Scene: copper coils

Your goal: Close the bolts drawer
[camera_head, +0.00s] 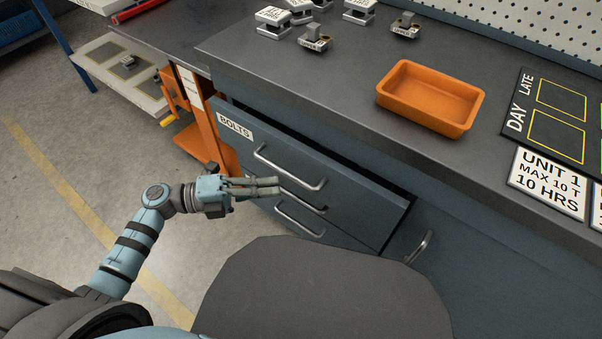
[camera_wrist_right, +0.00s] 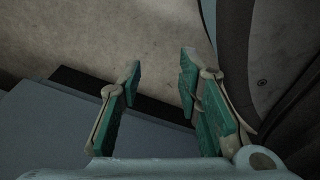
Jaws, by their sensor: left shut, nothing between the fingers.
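The bolts drawer (camera_head: 350,195) is blue-grey with a white BOLTS label and a silver bar handle (camera_head: 289,168). It stands pulled out of the bench, with a dark gap behind its front's top edge. My left gripper (camera_head: 278,186) is shut and empty, with its fingers pointing right. In the picture its tips lie just below the bolts handle, in front of the drawer face; I cannot tell whether they touch it.
Two more handles show below the bolts handle, and another handle (camera_head: 419,247) is at the right. On the worktop (camera_head: 300,75) are an orange tray (camera_head: 430,97), several small metal parts and a DAY/LATE board (camera_head: 553,120). Orange equipment (camera_head: 205,130) stands left of the drawers.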

